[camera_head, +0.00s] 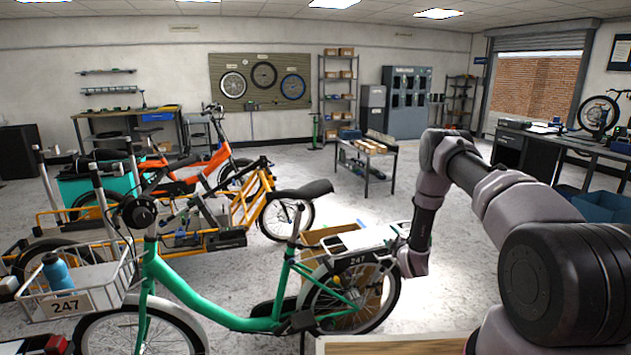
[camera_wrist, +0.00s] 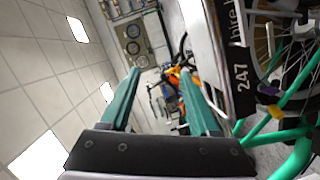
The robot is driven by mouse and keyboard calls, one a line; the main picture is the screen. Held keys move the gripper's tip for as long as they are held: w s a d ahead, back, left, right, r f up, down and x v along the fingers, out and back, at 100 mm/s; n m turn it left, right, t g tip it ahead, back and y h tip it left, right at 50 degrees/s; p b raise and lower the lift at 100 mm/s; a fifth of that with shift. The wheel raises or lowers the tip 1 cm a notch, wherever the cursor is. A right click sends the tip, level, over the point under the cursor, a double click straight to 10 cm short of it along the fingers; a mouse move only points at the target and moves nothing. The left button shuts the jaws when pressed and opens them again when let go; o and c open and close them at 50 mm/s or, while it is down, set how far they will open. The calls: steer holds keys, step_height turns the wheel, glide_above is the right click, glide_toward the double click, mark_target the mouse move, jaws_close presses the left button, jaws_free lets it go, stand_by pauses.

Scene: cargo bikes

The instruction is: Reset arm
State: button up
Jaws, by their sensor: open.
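My arm reaches in from the right of the head view, bent over at the elbow. Its end hangs just behind the green bike (camera_head: 230,318), near that bike's rear wheel and its "247" plate. My gripper (camera_wrist: 160,85) shows in the wrist view with its two green fingers spread apart and nothing between them. In the head view the fingers cannot be made out. The wrist view is tilted.
A cardboard box (camera_head: 318,240) stands behind the green bike. Orange and yellow cargo bikes (camera_head: 262,205) stand at the left. A white basket (camera_head: 75,300) holds a blue bottle (camera_head: 57,270). A low table (camera_head: 366,160) and a workbench (camera_head: 560,145) stand further back. Open floor lies behind my arm.

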steer(key=w+d+r+m+g+h, duration=0.1)
steer(key=w+r+m, duration=0.15)
steer(key=r, duration=0.95)
steer(key=w+d+r+m+g+h, duration=0.1)
steer(key=r+m, duration=0.2)
steer(key=r, duration=0.8)
steer(key=s+r+m+g, duration=0.1)
steer(key=s+r+m, duration=0.3)
steer(key=r, duration=0.5)
steer(key=s+r+m+g, duration=0.1)
steer(key=s+r, duration=0.5)
steer(key=r, duration=0.4)
steer(key=s+a+r+m+g, duration=0.25)
steer(key=s+r, duration=0.45)
steer(key=s, duration=0.4)
steer(key=s+a+r+m+g+y, duration=0.1)
steer(key=s+a+m, duration=0.1)
steer(key=s, duration=1.3)
steer(key=s+a+r+m+g+y, duration=0.1)
steer(key=s+r+m, duration=0.1)
steer(key=s, duration=1.4)
steer(key=shift+s+a+r+m+g+y, duration=0.15)
steer(key=shift+a+r+m+g+y, duration=0.2)
steer(key=shift+m, duration=0.55)
steer(key=shift+f, duration=0.1)
